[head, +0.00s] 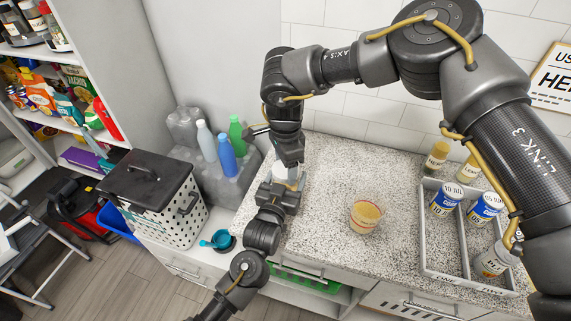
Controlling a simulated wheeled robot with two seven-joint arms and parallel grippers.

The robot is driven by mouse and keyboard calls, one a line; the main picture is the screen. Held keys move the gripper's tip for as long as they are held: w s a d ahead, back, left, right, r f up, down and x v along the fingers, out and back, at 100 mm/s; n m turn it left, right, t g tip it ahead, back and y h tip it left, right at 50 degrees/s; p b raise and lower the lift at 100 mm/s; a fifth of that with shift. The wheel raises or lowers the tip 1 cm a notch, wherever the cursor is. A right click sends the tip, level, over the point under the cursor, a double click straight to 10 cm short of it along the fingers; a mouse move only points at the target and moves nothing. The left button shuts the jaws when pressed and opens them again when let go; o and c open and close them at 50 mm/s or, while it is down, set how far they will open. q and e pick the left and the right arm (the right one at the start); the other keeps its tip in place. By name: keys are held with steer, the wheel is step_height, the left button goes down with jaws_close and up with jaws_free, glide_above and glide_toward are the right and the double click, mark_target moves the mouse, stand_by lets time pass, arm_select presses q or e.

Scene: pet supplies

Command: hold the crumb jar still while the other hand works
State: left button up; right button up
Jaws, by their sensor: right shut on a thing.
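My right arm reaches over from the right, and its gripper (289,160) points down, shut on a small pale thing (280,172) that is mostly hidden, likely the crumb jar or its lid. My left gripper (283,186) comes up from below and is right at the same spot, just under the right one. Its fingers are too covered to tell open from shut. A clear round container (366,216) with tan contents and a reddish line stands upright on the speckled counter (330,175), to the right of both grippers and apart from them.
A grey divided tray (425,235) with several labelled jars is at the right, with yellow-capped jars (437,155) behind it. A white perforated bin (150,205) with black lid and a teal scoop (220,239) are lower left.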

steer(key=shift+m, duration=0.5)
steer(key=o, duration=1.1)
steer(key=shift+r, duration=2.3)
steer(key=shift+c, duration=0.5)
